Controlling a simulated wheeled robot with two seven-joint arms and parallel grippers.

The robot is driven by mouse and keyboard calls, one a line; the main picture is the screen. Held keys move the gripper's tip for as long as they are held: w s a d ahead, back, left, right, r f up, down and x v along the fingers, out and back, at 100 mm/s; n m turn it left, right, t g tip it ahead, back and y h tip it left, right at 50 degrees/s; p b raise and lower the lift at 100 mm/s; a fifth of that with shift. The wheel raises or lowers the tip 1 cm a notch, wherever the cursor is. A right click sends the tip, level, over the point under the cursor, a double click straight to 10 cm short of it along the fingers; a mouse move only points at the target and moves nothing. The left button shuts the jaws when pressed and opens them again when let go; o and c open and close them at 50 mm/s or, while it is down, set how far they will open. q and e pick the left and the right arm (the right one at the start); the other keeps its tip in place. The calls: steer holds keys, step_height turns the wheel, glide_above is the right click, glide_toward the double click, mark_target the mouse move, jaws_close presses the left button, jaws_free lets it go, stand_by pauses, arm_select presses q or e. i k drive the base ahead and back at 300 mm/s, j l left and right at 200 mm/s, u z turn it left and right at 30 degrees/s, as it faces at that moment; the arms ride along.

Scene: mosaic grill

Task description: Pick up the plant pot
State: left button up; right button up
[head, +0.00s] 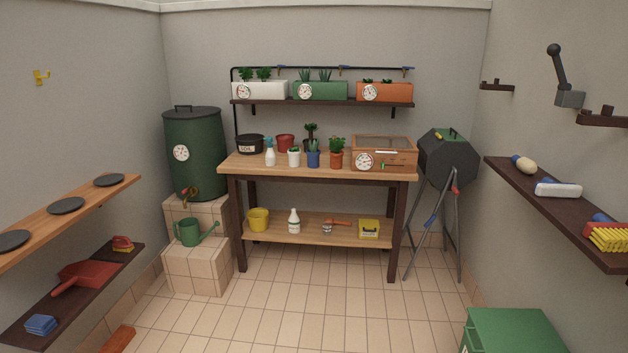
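Several small pots stand on the wooden workbench (320,172) at the back of the room. A terracotta pot (336,159) with a leafy green plant is at the front, just left of a wooden box. A blue pot (313,159) with a plant is left of it, then a white pot (294,160) with a low plant. A dark pot (310,144) with a taller plant stands behind, partly hidden. A red pot (285,143) is at the back, with no plant visible. I cannot tell which pot is meant. Neither of my grippers is in view.
The glass-topped wooden box (385,152) fills the bench's right end. A black grill drum (446,160) on legs stands right of it. A green barrel (195,153) on tiled steps stands left. Wall shelves flank both sides. A green chest (513,330) is front right. The middle floor is clear.

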mark_target(313, 154)
steer(key=i, duration=2.35)
